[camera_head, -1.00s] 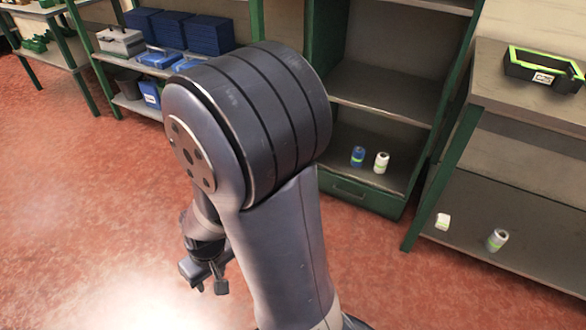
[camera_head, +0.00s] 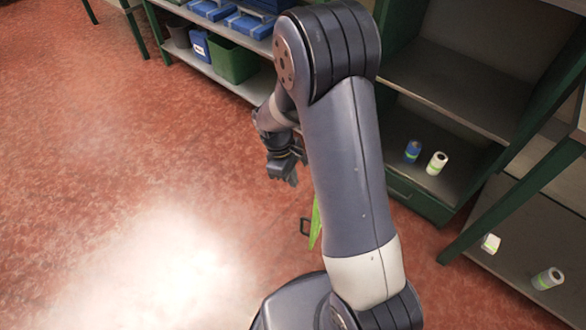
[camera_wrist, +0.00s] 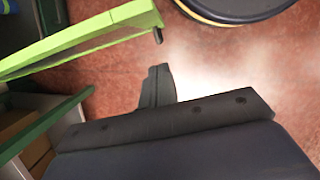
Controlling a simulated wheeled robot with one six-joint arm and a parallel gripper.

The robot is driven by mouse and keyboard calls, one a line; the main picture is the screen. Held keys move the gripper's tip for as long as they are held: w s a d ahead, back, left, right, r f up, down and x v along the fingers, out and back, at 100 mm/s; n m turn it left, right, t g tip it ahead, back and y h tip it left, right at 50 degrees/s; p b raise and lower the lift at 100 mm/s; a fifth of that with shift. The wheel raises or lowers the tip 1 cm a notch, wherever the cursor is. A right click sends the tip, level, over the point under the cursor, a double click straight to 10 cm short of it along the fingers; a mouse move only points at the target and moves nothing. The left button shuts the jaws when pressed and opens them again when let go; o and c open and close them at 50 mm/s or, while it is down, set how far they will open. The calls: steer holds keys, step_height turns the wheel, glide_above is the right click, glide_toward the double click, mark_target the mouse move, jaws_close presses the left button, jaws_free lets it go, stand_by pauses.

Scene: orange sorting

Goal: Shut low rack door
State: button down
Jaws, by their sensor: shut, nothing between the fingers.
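The low rack door shows as a bright green strip (camera_head: 316,222) with a dark handle, mostly hidden behind my arm in the head view. In the wrist view the door (camera_wrist: 75,42) is a bright green panel edge crossing the upper left. It stands out from the dark green rack (camera_head: 432,202), so it is open. My gripper (camera_head: 287,176) is shut and empty, above the red floor on the far side of the door in the head view. In the wrist view the dark fingers (camera_wrist: 158,84) are close below the door's end. I cannot tell whether they touch.
The rack's shelf holds a blue can (camera_head: 412,151) and a white can (camera_head: 437,163). A table at right has a white box (camera_head: 490,243) and a can (camera_head: 547,278). A green bin (camera_head: 232,62) sits on the back shelf. Red floor at left is clear.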

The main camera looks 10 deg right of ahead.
steer(key=s+d+f+b, duration=0.1)
steer(key=s+d+f, duration=0.2)
steer(key=d, duration=0.1)
steer(key=shift+f, duration=0.4)
